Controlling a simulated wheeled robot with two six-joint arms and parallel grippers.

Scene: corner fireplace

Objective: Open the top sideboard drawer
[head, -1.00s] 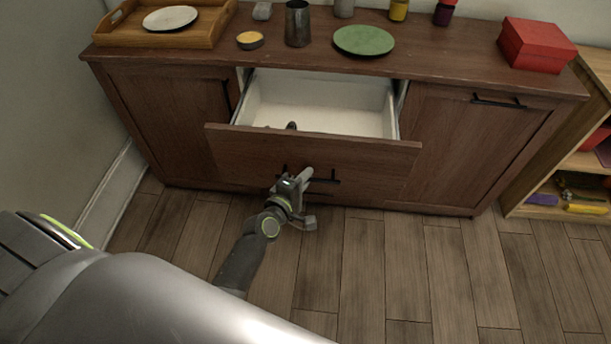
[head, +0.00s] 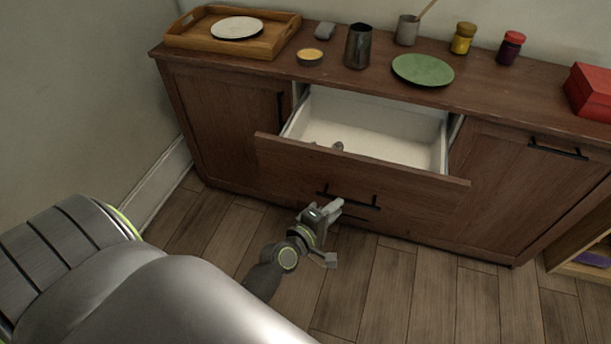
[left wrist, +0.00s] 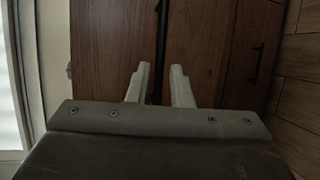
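The top drawer (head: 360,172) of the brown sideboard (head: 215,125) is pulled well out. Its pale inside (head: 375,125) shows, with a small dark item (head: 337,146) near the front. A black bar handle (head: 362,203) runs across the drawer front. My left gripper (head: 331,208) is at the drawer front by the left part of this handle. In the left wrist view its two pale fingers (left wrist: 159,72) are spread apart, with the dark handle bar (left wrist: 162,35) in line between them. I cannot tell whether they touch it. My right gripper is not in view.
On the sideboard top are a wooden tray (head: 185,40) with a plate, a dark cup (head: 359,48), a green plate (head: 423,69), jars and a red box (head: 591,90). A shelf (head: 585,245) stands at right. Wood floor (head: 425,290) in front is clear.

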